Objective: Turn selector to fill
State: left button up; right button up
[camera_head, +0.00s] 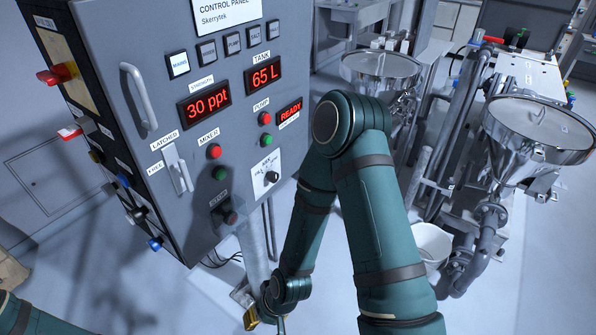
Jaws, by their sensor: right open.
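A grey control panel (120,45) fills the left of the head view. On its lower right, a small white plate with printed marks carries a black rotary knob (272,178), which looks like the selector. The marks are too small to read surely, so I cannot tell which position it points to. My right arm passes to the right of the panel and reaches down. My right gripper (268,319) is open at the bottom edge, well below the knob and partly cut off. Only a piece of my left arm shows at bottom left; its gripper is out of view.
The panel has a strength display (206,103) reading 30 ppt, a tank display (265,75) reading 65 L, and a READY display (289,112). Steel hoppers (538,128) and pipes stand right.

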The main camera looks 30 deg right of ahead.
aim_at(272, 176)
jog(key=z, duration=0.8)
